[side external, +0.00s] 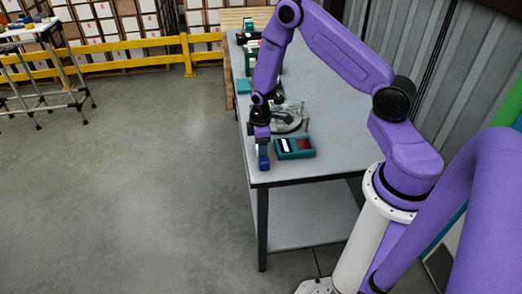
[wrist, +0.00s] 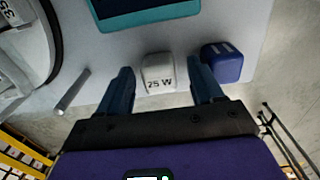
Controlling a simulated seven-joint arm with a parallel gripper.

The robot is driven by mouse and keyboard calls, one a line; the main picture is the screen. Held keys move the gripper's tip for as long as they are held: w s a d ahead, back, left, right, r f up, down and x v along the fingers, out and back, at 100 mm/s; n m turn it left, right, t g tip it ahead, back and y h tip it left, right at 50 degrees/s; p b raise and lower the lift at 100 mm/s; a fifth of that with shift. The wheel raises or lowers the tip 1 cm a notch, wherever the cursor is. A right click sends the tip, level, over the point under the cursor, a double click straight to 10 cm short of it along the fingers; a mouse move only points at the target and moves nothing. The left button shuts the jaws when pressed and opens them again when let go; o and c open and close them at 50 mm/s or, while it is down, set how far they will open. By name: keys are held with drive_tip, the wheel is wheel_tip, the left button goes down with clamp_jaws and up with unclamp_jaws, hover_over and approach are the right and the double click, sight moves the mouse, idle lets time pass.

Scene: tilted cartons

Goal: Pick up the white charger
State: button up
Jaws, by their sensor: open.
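The white charger (wrist: 158,73), a small block marked "25 W", sits on the grey table (wrist: 110,62) in the wrist view. My gripper (wrist: 161,80) is open, with one dark blue finger at each side of the charger in the picture. A gap shows between the charger and each finger; I cannot tell how far the fingers are above the table. In the side view my gripper (side external: 262,155) points down near the table's left edge. The white charger cannot be made out there.
A blue block (wrist: 222,62) sits close beside the right finger. A teal case (side external: 295,147) lies near the gripper. A round grey-rimmed item (side external: 288,117) stands behind. Several boxes line the far table end. The table's left edge is close.

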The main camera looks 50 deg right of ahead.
drive_tip(key=shift+f, duration=0.25)
drive_tip(key=shift+c, duration=0.3)
drive_tip(key=c, duration=0.9)
drive_tip(key=shift+r, duration=0.1)
drive_tip(key=shift+c, duration=0.2)
